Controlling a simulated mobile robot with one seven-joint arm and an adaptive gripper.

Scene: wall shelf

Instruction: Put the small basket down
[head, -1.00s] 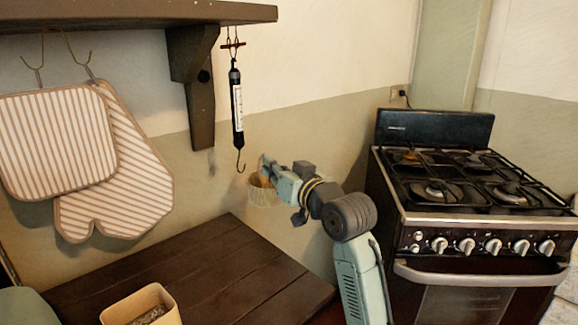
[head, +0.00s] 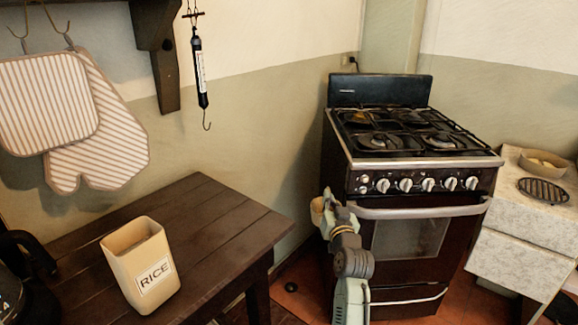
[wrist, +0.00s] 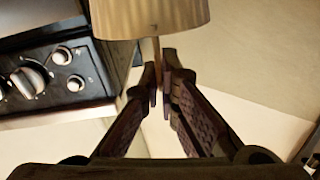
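The small basket (head: 317,210) is a pale, ribbed cup shape. In the head view it hangs at my gripper (head: 326,202), in front of the left side of the stove and right of the wooden table. In the wrist view the basket (wrist: 150,14) fills the top edge, cut off by the frame. My gripper (wrist: 160,88) is shut on a thin brown piece that runs down from the basket, seemingly its handle. The basket is in the air, touching neither table nor stove. Its inside is hidden.
The dark wooden table (head: 215,215) has free room at its back and right. A rice container (head: 140,268) stands on its front, with a dark kettle (head: 22,268) at left. The stove (head: 410,165) is behind my arm. A spring scale (head: 200,75) hangs with an empty hook.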

